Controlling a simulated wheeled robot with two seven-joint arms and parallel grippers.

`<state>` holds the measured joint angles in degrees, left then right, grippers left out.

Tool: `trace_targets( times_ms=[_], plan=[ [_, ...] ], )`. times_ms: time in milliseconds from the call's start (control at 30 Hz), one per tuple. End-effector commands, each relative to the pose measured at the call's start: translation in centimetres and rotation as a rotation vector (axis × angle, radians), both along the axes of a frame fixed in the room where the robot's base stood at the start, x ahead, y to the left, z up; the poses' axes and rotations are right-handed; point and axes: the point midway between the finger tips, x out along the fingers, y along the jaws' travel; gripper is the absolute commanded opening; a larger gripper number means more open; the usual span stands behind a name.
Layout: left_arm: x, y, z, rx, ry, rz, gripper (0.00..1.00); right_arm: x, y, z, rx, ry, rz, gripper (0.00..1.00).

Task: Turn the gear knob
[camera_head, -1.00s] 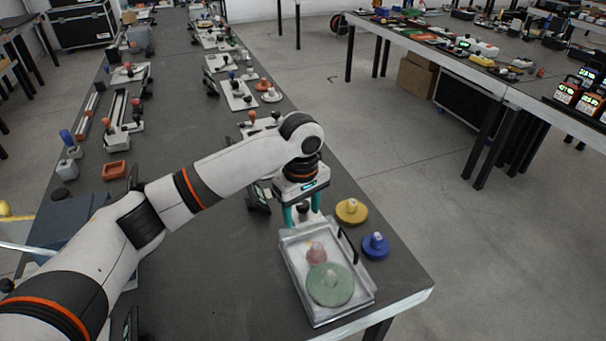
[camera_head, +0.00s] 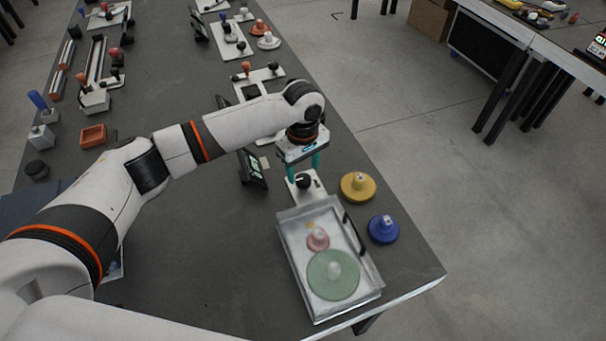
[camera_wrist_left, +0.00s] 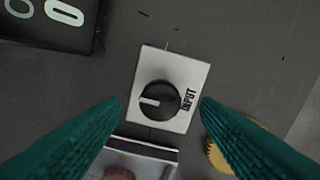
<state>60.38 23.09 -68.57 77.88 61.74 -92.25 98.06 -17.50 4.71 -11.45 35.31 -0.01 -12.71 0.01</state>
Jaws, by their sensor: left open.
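The gear knob (camera_head: 304,181) is a round black dial on a small white plate (camera_head: 315,192) behind the metal tray. In the left wrist view, the knob (camera_wrist_left: 157,101) has a white pointer line aimed left, and the plate (camera_wrist_left: 178,68) reads "INPUT". My left gripper (camera_head: 303,168) is above the knob, with teal fingers pointing down. In the left wrist view, its fingers (camera_wrist_left: 160,108) are spread apart on either side of the knob, open and empty. The knob appears between them, not gripped. My right gripper is not in view.
A metal tray (camera_head: 303,293) holding a green disc (camera_head: 333,275) and a pink piece (camera_head: 318,239) sits in front of the plate. Yellow (camera_head: 357,187) and blue (camera_head: 383,229) knobbed discs stand to the right. A black display (camera_head: 252,169) stands at the left.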

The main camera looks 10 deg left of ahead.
Motion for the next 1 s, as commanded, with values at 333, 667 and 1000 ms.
trace_targets(
  times_ms=[333, 667, 1000],
  plan=[
    [0.0, 0.0, -3.7, 0.000, 0.000, -0.001, 0.57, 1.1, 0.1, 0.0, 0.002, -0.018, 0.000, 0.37],
    [0.0, 0.0, -3.8, 0.000, -0.001, -0.001, 0.49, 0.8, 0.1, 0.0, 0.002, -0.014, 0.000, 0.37],
    [0.0, 0.0, -3.7, 0.000, 0.000, -0.003, 0.12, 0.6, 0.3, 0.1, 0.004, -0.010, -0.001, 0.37]
  ],
)
